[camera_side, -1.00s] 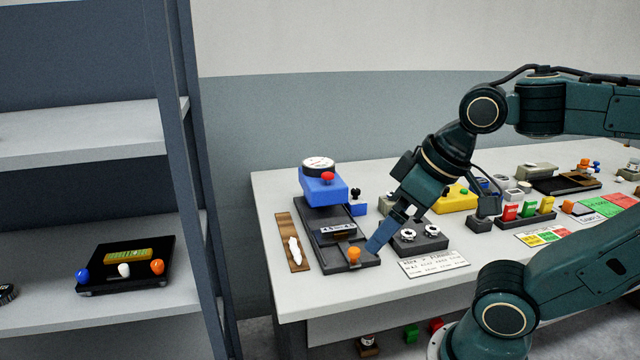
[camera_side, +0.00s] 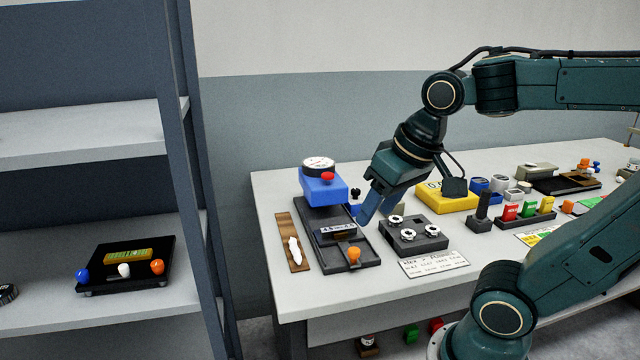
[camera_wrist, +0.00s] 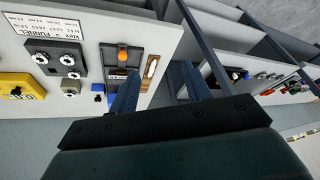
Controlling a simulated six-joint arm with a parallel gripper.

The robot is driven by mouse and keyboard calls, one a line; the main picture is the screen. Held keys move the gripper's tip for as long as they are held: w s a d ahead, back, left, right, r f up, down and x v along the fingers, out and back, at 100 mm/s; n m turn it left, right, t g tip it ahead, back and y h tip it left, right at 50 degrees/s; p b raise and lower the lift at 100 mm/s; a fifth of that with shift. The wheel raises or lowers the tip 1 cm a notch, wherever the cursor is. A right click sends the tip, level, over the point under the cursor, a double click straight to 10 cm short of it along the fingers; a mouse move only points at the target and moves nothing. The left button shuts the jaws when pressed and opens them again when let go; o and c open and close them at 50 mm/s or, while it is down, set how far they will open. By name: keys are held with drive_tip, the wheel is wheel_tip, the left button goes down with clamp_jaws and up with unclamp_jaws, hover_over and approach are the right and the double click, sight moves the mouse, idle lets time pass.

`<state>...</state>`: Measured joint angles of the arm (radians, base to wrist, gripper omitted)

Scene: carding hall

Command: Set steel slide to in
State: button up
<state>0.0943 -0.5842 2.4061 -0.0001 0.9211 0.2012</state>
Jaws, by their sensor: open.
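A black base plate (camera_side: 313,243) lies lengthwise near the table's left end, with a blue gauge housing (camera_side: 323,190) at its far end. A dark crosspiece with a pale lettered strip (camera_side: 338,229) spans it, and an orange knob (camera_side: 354,254) stands near its front end. I cannot tell for sure which part is the steel slide, or its setting. My gripper (camera_side: 366,218) is open and empty, pointing down just right of the crosspiece, seemingly above the plate's right edge.
A black block with several round white-and-black knobs (camera_side: 413,236) stands close on the right. A lettered card (camera_side: 434,264) lies before it. A wooden strip with a white piece (camera_side: 286,241) lies left of the plate. A yellow box (camera_side: 449,197) stands behind. A shelf unit (camera_side: 85,135) stands left.

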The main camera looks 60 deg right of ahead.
drive_tip(key=w+d+f+m+g, duration=0.2)
drive_tip(key=w+d+m+g, duration=0.1)
drive_tip(key=w+d+m, duration=0.45)
drive_tip(key=m+g, duration=0.2)
drive_tip(key=m, duration=0.5)
hover_over(354, 249)
wheel_tip(354, 249, down, 5)
drive_tip(key=shift+f, duration=0.15)
wheel_tip(354, 249, down, 14)
drive_tip(key=shift+s+a+r, duration=0.1)
drive_tip(key=shift+r, duration=0.1)
clamp_jaws()
